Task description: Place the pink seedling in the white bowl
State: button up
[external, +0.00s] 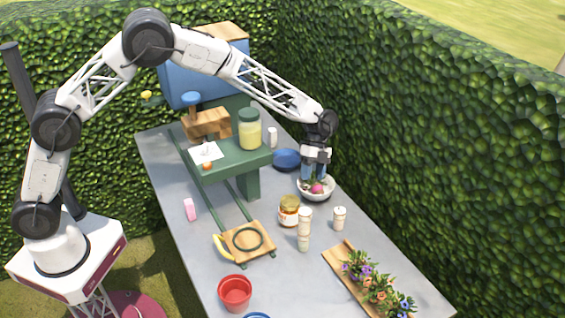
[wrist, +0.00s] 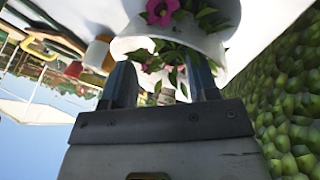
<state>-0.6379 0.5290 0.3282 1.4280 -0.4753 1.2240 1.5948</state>
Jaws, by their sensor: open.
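The pink seedling (external: 316,188) shows its pink flower and green leaves inside the white bowl (external: 329,192). In the wrist view, its pink flower (wrist: 161,11) is at the bowl's (wrist: 215,48) opening, and leaves hang over the rim. My gripper (external: 314,174) is directly above the bowl, pointing down, with its fingertips close to the seedling. In the wrist view, my gripper (wrist: 160,78) has its two fingers apart, with leaves and a second pink bloom showing between them. Whether a finger touches the plant, I cannot tell.
A blue bowl (external: 286,159) sits behind the white bowl. A honey jar (external: 289,212), a tall shaker (external: 304,230) and a small shaker (external: 339,218) stand in front. A wooden tray (external: 345,268) of potted flowers is at front right. A green shelf (external: 225,160) rises left.

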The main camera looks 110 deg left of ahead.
aim_at(312, 180)
jog(key=shift+r, duration=0.1)
dwell(0.3)
notch_tip(312, 180, up, 7)
dwell(0.7)
dwell(0.4)
jog(key=s+d+r+n+y, duration=0.1)
jog(key=s+d+r, duration=0.55)
jog(key=d, duration=0.45)
jog(key=s+d+r+n+y, duration=0.1)
jog(key=s+d+r+n, duration=0.1)
jog(key=s+d+r, duration=0.6)
jog(key=s+d+r+n+y, duration=0.15)
jog(key=d+r, duration=0.45)
jog(key=d, duration=0.7)
jog(key=s+d+n, duration=0.1)
jog(key=s+d, duration=0.4)
jog(key=s, duration=0.5)
jog(key=s+d+f+n+t+y, duration=0.1)
jog(key=s+d, duration=0.5)
jog(key=s, duration=0.5)
jog(key=s+d+n+t+y, duration=0.1)
jog(key=s+d, duration=0.4)
jog(key=s, duration=0.6)
jog(key=shift+d+f, duration=0.2)
jog(key=shift+d, duration=0.05)
